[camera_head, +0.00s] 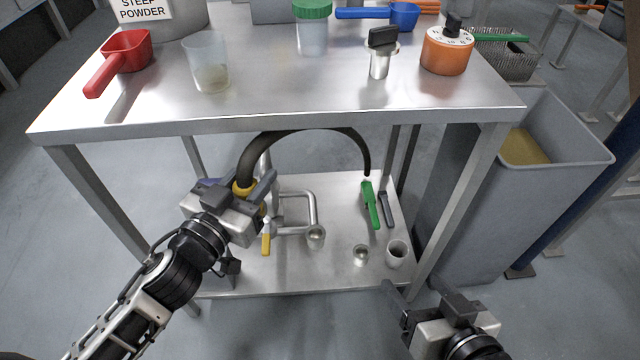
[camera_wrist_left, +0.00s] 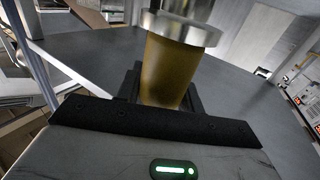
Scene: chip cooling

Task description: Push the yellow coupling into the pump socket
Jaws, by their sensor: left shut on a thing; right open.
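The yellow coupling (camera_head: 242,188) is at the left end of a thick black hose (camera_head: 300,133) that arches over the lower shelf. My left gripper (camera_head: 240,196) is shut on the coupling. In the left wrist view the coupling (camera_wrist_left: 166,72) stands between the fingers as a dull yellow cylinder. A shiny metal collar (camera_wrist_left: 180,27) sits directly against its far end; I cannot tell whether this is the pump socket. In the head view my gripper hides that area. My right gripper (camera_head: 425,296) is open and empty in front of the shelf's right corner.
The lower shelf (camera_head: 335,268) carries bent metal pipes (camera_head: 314,205), a yellow-handled lever (camera_head: 266,243), a green-handled tool (camera_head: 370,205) and small metal cups (camera_head: 397,254). The steel tabletop (camera_head: 290,98) overhangs it. A grey bin (camera_head: 500,225) stands at the right.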

